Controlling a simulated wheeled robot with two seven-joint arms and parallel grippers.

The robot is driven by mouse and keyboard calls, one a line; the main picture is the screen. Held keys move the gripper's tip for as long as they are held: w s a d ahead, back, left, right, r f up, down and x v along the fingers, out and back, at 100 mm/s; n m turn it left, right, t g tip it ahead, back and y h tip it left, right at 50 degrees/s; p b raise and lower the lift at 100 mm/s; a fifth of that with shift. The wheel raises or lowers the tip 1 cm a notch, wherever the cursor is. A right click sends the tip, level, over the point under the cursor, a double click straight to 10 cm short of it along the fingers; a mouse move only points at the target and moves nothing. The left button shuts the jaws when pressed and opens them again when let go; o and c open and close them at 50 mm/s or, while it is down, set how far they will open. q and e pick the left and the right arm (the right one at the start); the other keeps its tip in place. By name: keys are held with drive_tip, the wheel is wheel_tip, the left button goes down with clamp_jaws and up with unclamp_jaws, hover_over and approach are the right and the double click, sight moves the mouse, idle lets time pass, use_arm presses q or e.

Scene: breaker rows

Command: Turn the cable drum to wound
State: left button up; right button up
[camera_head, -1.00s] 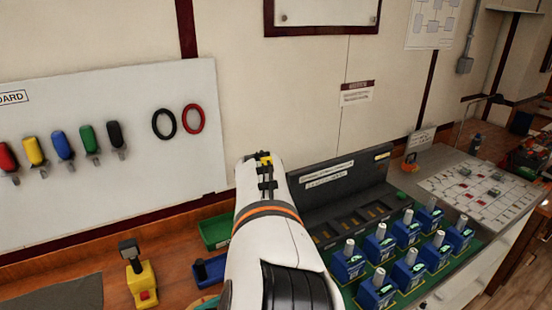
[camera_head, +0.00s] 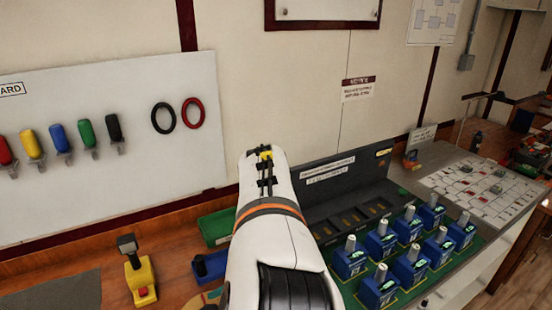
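No complete cable drum can be made out. A small tan rounded piece (camera_head: 203,300) shows at the bottom edge, left of my arm; it is mostly cut off and I cannot tell if it is the drum. One white arm of mine with an orange band rises from the bottom centre and hides part of the bench behind it. No gripper fingers can be made out, and I cannot tell whether anything is held. No second arm shows.
A yellow device with a black-topped lever (camera_head: 139,272) stands on the wooden bench at left. A green tray (camera_head: 216,227) and a blue bin (camera_head: 209,267) sit beside my arm. Several blue breakers (camera_head: 380,244) stand in rows at right, before a dark slotted panel (camera_head: 345,180).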

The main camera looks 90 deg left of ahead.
use_arm(q)
drive_tip(key=b+v, duration=0.3)
drive_tip(key=v, duration=0.5)
